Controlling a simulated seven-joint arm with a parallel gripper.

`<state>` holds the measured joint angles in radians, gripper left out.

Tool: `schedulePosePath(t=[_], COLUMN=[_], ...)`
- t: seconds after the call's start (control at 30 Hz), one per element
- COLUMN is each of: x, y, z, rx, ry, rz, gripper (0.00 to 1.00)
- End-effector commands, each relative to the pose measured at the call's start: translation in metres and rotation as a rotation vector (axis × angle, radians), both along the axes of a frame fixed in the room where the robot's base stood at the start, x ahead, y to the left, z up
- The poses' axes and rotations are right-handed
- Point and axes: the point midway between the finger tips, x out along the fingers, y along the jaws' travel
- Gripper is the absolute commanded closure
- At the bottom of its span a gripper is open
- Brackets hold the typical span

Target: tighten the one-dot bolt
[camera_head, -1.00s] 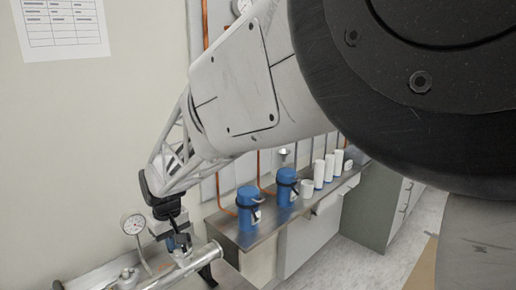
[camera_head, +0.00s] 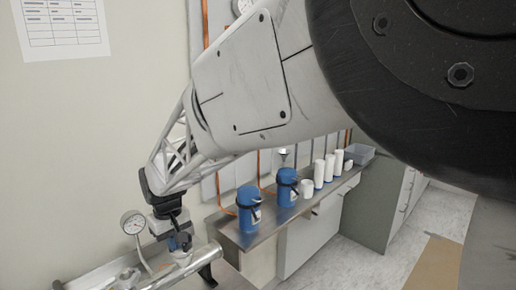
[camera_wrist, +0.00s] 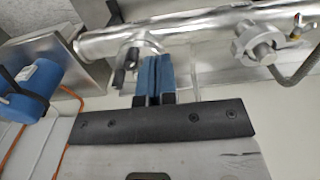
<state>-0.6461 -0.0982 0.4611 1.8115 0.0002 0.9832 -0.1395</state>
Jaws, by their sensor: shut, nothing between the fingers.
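My gripper (camera_head: 180,242) is above the metal pipe (camera_head: 186,268) at the lower left of the head view. In the wrist view, its two blue fingers (camera_wrist: 155,78) are together and empty, with their tips close to the silver pipe (camera_wrist: 200,38). I cannot tell whether they touch it. A dark bolt-like part (camera_wrist: 118,78) sticks out beside a clamp collar, just left of the fingertips. A second clamp with a hexagonal nut (camera_wrist: 264,54) sits on the pipe to the right. No dot marks are readable, so I cannot tell which is the one-dot bolt.
A pressure gauge (camera_head: 133,222) stands just left of my gripper. Blue flasks (camera_head: 249,208), white cylinders (camera_head: 319,173) and a grey bin (camera_head: 359,153) stand on the metal bench to the right. A dark cable (camera_wrist: 302,68) hangs by the right clamp.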

Motion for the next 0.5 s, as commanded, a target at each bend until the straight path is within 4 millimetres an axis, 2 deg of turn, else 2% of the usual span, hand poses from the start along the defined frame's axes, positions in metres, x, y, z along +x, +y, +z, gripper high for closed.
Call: schedulePosePath(t=[0.3,0.5], x=[0.002,0.002], y=[0.001,0.001], z=[0.034,0.044], rx=[0.008,0.008], ry=[-0.011,-0.011], rz=[0.0,0.0], gripper=[1.0,1.0])
